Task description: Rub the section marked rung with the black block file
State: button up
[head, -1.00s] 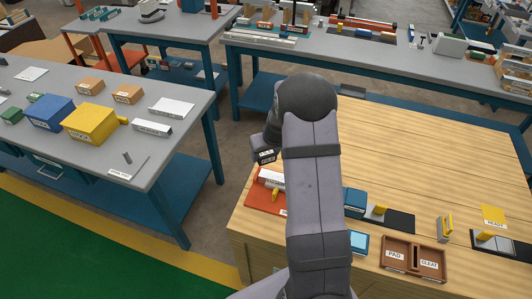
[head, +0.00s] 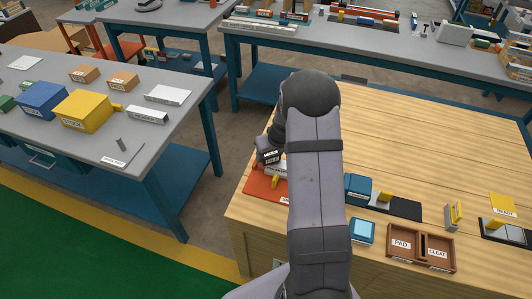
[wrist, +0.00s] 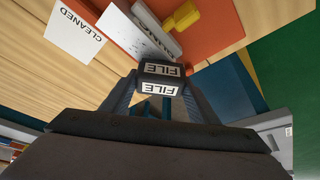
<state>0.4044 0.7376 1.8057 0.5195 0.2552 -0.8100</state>
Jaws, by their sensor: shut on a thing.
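My gripper (wrist: 158,100) is shut on the black block file (wrist: 160,72), whose white labels read FILE in the wrist view. In the head view the file (head: 268,157) is beside my forearm, close over the orange board (head: 262,191). The orange board (wrist: 215,35) bears a pale grey bar (wrist: 150,38) and a yellow clamp (wrist: 182,17). The file's far end is near the bar; I cannot tell whether they touch. The yellow clamp (head: 275,182) also shows in the head view. No marking that reads rung is legible, and my arm hides part of the board.
A white card reading CLEANED (wrist: 75,37) lies beside the board. Right of my arm are a blue block (head: 358,186), a black board (head: 405,209), a brown PAD and CLEAT tray (head: 420,257) and a yellow READY card (head: 502,206). The bench's back right is clear.

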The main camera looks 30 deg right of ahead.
jog(key=shift+o, duration=0.2)
jog(key=shift+s+d+f+b, duration=0.1)
jog(key=shift+s+d+b, duration=1.6)
jog(key=shift+s+d, duration=1.3)
jog(key=shift+w+a+r+p, duration=0.1)
jog(key=shift+a+r+p, duration=0.15)
jog(key=shift+p, duration=0.3)
jog(key=shift+w+a+f+p, duration=0.1)
jog(key=shift+w+a+p, duration=0.2)
jog(key=shift+w+a, duration=0.6)
jog(key=shift+w+a+p, duration=2.15)
jog(key=shift+w+a, duration=0.45)
notch_tip(320, 180, up, 3)
jog(key=shift+d+f+p, duration=0.15)
jog(key=shift+f+p, duration=0.05)
jog(key=shift+p, duration=0.35)
jog(key=shift+s+r+p, duration=0.1)
jog(key=shift+r+p, duration=0.4)
jog(key=shift+r, duration=0.25)
jog(key=shift+r+p, duration=1.4)
jog(key=shift+r, duration=0.6)
jog(key=shift+d, duration=0.1)
